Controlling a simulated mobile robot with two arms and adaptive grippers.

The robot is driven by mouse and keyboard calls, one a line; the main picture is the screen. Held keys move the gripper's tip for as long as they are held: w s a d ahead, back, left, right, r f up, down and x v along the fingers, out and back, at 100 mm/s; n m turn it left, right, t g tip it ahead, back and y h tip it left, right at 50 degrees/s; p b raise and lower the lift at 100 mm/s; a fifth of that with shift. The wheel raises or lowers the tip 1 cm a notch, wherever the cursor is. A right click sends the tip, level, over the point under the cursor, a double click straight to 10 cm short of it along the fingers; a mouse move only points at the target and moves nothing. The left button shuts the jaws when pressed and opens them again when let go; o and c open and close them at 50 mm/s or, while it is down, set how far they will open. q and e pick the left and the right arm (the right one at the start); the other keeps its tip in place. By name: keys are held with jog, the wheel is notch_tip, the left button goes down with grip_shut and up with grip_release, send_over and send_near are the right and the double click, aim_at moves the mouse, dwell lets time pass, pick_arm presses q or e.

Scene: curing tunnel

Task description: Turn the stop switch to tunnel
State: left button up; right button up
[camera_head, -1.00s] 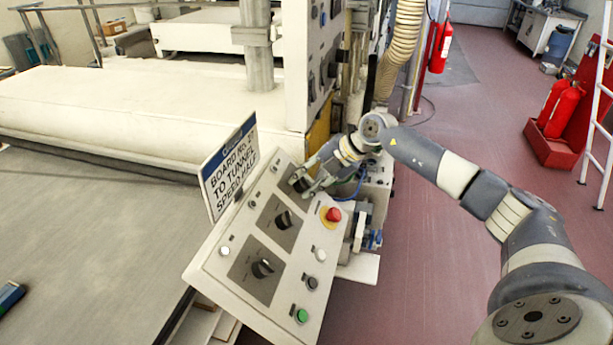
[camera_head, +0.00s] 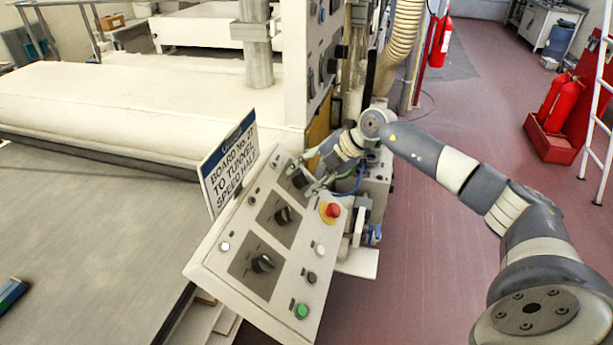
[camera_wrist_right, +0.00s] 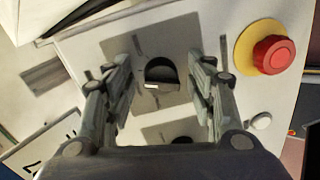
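A sloped control panel (camera_head: 215,262) carries three black rotary switches on dark plates: a top one (camera_head: 298,180), a middle one (camera_head: 284,216) and a lower one (camera_head: 262,263). I cannot read their labels, so I cannot tell which is the stop switch. My right gripper (camera_head: 313,174) is at the top switch. In the right wrist view its open fingers (camera_wrist_right: 161,68) stand on either side of a black knob (camera_wrist_right: 161,73), with a gap on both sides. The knob's pale mark is at its lower edge there. My left gripper is not in view.
A red emergency button (camera_head: 333,210) on a yellow ring sits close to the right gripper. A green button (camera_head: 301,311) is at the panel's lower end. A sign (camera_head: 229,169) reading "BOARD No. 27 TO TUNNEL SPEED HALF" stands along the panel's left edge.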

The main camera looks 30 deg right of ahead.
jog(key=v, duration=1.2)
dwell(0.5)
